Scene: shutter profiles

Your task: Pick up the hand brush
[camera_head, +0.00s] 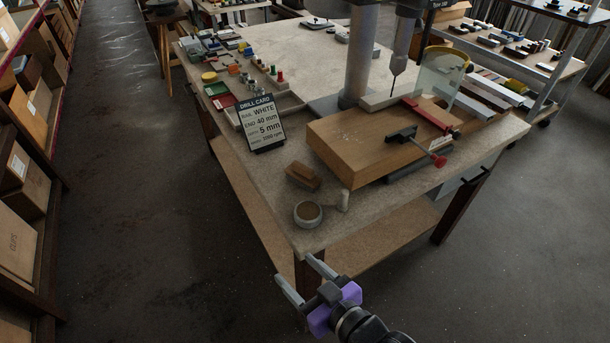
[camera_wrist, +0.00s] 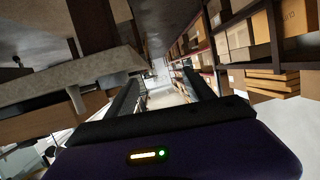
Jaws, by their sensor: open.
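The hand brush (camera_head: 302,176) looks like a small brown wooden block lying on the near left part of the workbench (camera_head: 265,205), behind a round bowl. Its bristles are too small to make out clearly. My gripper (camera_head: 294,268) is in front of the bench's near corner, apart from the brush and on the camera's side of it. Its two fingers are spread with nothing between them. In the wrist view the open fingers (camera_wrist: 162,78) point along the aisle, and I cannot make out the brush there.
A large wooden block (camera_head: 350,150) with a clamp (camera_head: 415,142) lies to the right. Shelves with boxes (camera_head: 25,175) line the left.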

